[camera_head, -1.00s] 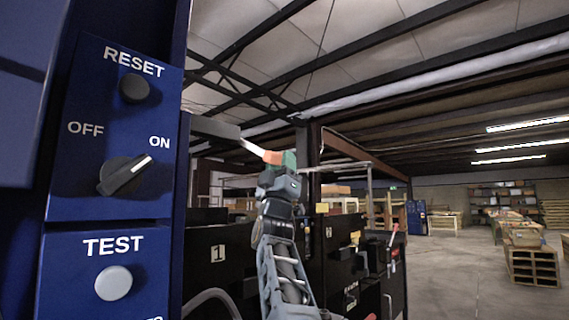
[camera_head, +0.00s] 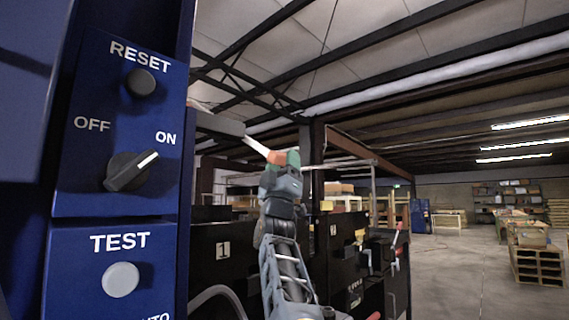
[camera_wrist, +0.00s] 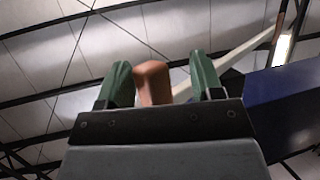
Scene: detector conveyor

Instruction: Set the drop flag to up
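The drop flag, a white bar with an orange end (camera_head: 276,158), sticks out to the right from a grey beam behind the blue panel and slopes down to its orange end. My gripper (camera_head: 289,159), with green fingers, is raised at that end. In the wrist view the orange end (camera_wrist: 153,84) stands between the two fingers of my gripper (camera_wrist: 161,75). It is close to the left finger, with a gap to the right one, so the fingers look open around it. The white bar (camera_wrist: 232,52) runs off to the upper right.
A blue control panel (camera_head: 75,200) with RESET, OFF/ON and TEST controls fills the left side close by. The knob (camera_head: 131,171) points toward ON. Black machine cabinets (camera_head: 345,262) stand behind my arm. Open floor (camera_head: 460,285) and pallets (camera_head: 537,265) lie to the right.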

